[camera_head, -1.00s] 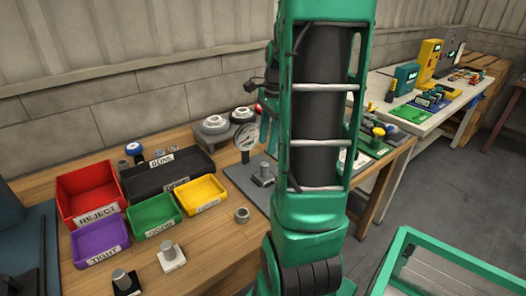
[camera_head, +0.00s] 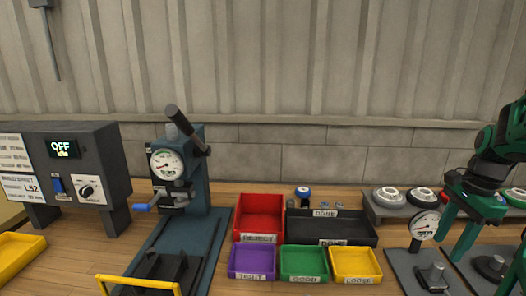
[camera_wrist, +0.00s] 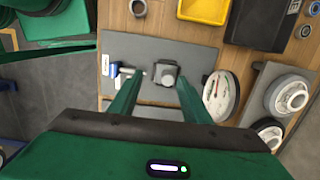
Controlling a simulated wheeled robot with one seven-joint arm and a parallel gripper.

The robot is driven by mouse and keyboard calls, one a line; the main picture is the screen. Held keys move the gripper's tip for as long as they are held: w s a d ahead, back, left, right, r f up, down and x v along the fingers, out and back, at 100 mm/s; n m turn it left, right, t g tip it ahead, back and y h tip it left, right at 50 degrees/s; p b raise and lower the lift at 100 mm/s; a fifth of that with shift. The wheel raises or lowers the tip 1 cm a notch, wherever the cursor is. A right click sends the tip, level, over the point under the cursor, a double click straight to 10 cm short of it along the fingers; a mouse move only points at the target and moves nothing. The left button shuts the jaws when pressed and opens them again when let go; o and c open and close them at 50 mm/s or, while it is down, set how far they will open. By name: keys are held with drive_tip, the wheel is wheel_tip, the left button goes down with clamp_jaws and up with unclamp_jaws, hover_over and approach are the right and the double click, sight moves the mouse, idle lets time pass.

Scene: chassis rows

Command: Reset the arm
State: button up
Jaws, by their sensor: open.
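My green arm shows at the right edge of the head view, with my gripper (camera_head: 456,238) pointing down over the right end of the bench. In the wrist view my gripper (camera_wrist: 157,92) has its two green fingers apart with nothing held between them. Below and beyond the fingers is a grey plate (camera_wrist: 130,50) with a grey post (camera_wrist: 165,74) on it. A dial gauge (camera_wrist: 220,97) stands just right of the fingers. In the head view the dial gauge (camera_head: 424,225) is left of my gripper.
Red (camera_head: 260,217), purple (camera_head: 251,262), green (camera_head: 303,262) and yellow (camera_head: 355,263) bins and a black tray (camera_head: 331,227) stand mid-bench. A blue press (camera_head: 190,180) and a grey control box (camera_head: 75,175) reading OFF are left. Round parts (camera_head: 390,197) sit behind the gauge.

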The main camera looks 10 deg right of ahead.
drive_tip(key=s+a+f+n, duration=0.1)
drive_tip(key=s+a+n, duration=1)
drive_tip(key=n, duration=0.3)
drive_tip(key=shift+s+a+f+g+h, duration=0.15)
drive_tip(key=shift+s+a+g+h, duration=0.2)
drive_tip(key=shift+a, duration=0.5)
drive_tip(key=shift+w+f, duration=0.25)
drive_tip(key=shift+w, duration=0.35)
